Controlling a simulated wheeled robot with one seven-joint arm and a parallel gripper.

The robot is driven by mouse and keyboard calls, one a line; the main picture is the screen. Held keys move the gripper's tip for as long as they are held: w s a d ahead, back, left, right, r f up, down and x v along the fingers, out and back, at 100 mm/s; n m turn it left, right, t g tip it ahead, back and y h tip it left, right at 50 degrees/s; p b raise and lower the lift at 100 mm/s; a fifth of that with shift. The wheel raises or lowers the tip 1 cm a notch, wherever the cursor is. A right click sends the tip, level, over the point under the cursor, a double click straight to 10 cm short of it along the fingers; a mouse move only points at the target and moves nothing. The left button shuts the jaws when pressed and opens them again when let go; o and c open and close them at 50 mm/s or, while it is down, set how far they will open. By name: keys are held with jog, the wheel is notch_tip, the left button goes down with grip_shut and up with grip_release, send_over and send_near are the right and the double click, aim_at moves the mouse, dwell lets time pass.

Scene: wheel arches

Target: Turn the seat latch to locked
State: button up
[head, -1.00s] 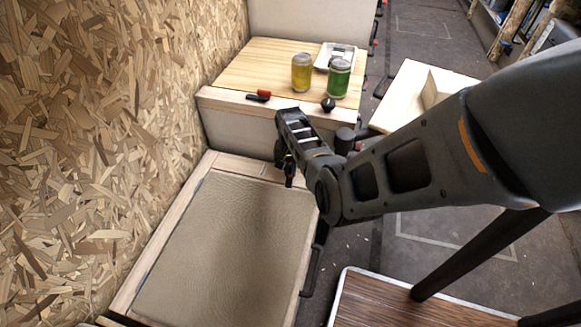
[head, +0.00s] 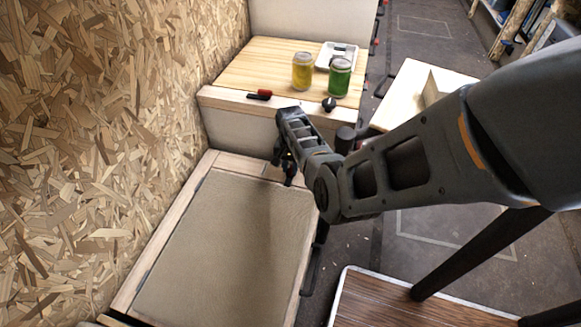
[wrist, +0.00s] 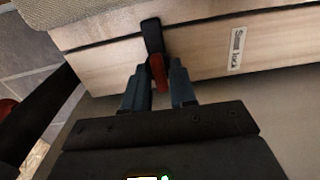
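The seat latch is a black lever with a red end (wrist: 158,72), on the pale wooden front of the seat box in the wrist view. Its black part (wrist: 152,36) reaches up to the top edge, beside the cushion. My gripper (wrist: 160,82) has its two fingers close in on either side of the red end, and it looks shut on it. In the head view my gripper (head: 287,160) is at the far right corner of the cushioned seat (head: 230,245). There my fingers partly hide the latch.
A label (wrist: 236,50) is right of the latch. A chipboard wall (head: 110,130) borders the left.

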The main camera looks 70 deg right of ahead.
aim_at(290, 170)
jog(key=shift+o, duration=1.2)
jog(key=shift+r+p, duration=1.05)
jog(key=shift+r, duration=2.8)
